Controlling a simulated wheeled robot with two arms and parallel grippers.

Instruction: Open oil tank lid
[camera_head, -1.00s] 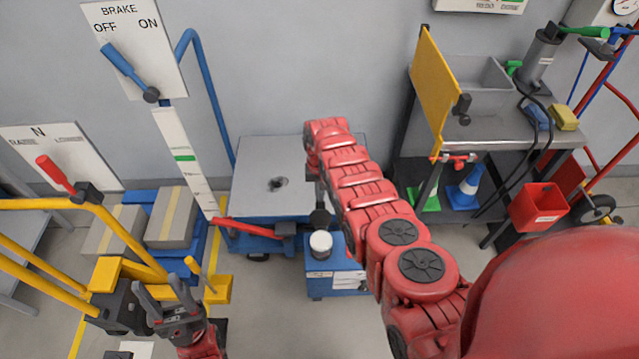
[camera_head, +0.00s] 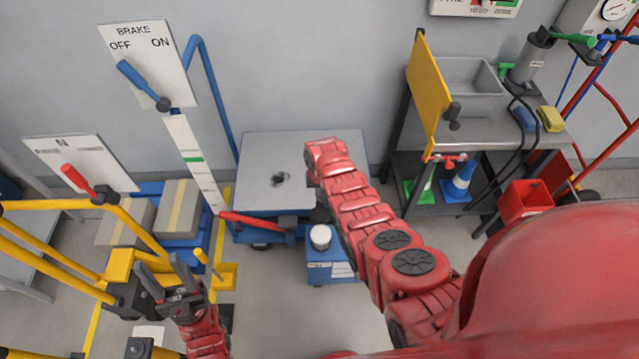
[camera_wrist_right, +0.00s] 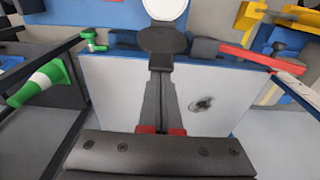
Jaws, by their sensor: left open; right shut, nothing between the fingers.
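A small blue box (camera_head: 326,267), which looks like the oil tank, stands on the floor before the grey-topped cart. A round white top (camera_head: 320,236) sits on it. In the right wrist view a white disc (camera_wrist_right: 165,8) shows at the top edge, with a dark round piece (camera_wrist_right: 161,42) beside it; I cannot tell which is the lid. My right gripper (camera_wrist_right: 159,75) is shut and empty, its tips at the dark piece's tab; I cannot tell if they touch. The arm hides it in the head view. My left gripper (camera_head: 160,262) is open and empty, far left of the box.
The grey cart top (camera_head: 275,150) lies behind the box, with a red lever (camera_head: 257,221) at its front. Yellow rails (camera_head: 60,240) and cartons (camera_head: 178,208) stand left. A steel sink bench (camera_head: 500,125) and red bin (camera_head: 522,200) stand right.

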